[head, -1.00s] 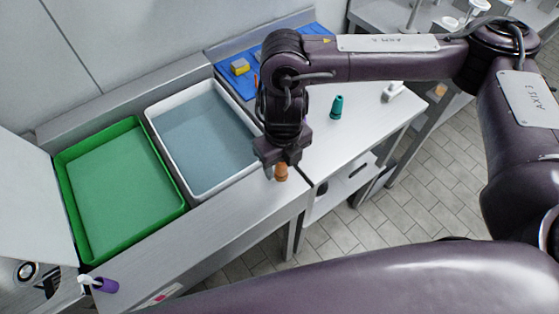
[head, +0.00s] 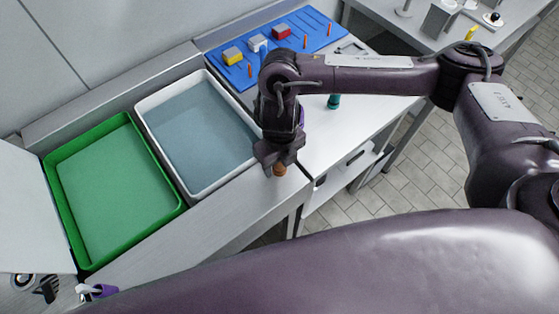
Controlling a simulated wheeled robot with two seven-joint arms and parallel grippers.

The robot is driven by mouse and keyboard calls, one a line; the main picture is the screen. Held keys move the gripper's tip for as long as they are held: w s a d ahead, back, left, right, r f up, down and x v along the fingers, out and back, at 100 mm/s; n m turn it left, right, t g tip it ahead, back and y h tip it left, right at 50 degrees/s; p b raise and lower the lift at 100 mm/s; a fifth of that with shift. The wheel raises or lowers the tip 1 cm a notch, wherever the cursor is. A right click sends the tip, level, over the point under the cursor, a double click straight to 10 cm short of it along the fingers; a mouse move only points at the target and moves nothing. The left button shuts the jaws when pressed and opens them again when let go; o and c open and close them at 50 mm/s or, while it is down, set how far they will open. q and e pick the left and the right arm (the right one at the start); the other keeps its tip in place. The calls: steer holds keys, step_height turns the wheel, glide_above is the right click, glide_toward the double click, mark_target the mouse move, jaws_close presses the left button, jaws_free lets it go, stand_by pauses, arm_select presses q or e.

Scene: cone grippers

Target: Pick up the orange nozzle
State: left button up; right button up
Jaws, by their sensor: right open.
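The orange nozzle (head: 280,170) stands on the light grey worktop near its front edge, right of the grey-blue tray. Only its lower part shows; my gripper hides its upper part. My right gripper (head: 279,161) points down directly over the nozzle, with its fingers around or just above the nozzle's top. It is open, and I cannot tell whether a finger touches the nozzle. My left gripper is out of view.
A white-rimmed tray (head: 152,106) with a grey-blue bottom and a green tray (head: 58,193) stand to the left. A teal nozzle (head: 334,102) stands behind right. A blue board (head: 318,27) with small parts lies at the back. A purple-white bottle (head: 104,291) is at lower left.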

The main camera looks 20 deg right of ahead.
steer(key=shift+f, duration=0.25)
steer(key=shift+c, duration=0.2)
steer(key=c, duration=1)
steer(key=shift+r, duration=0.15)
step_height(320, 180, up, 20)
steer(key=shift+f+p, duration=0.15)
steer(key=shift+p, duration=0.35)
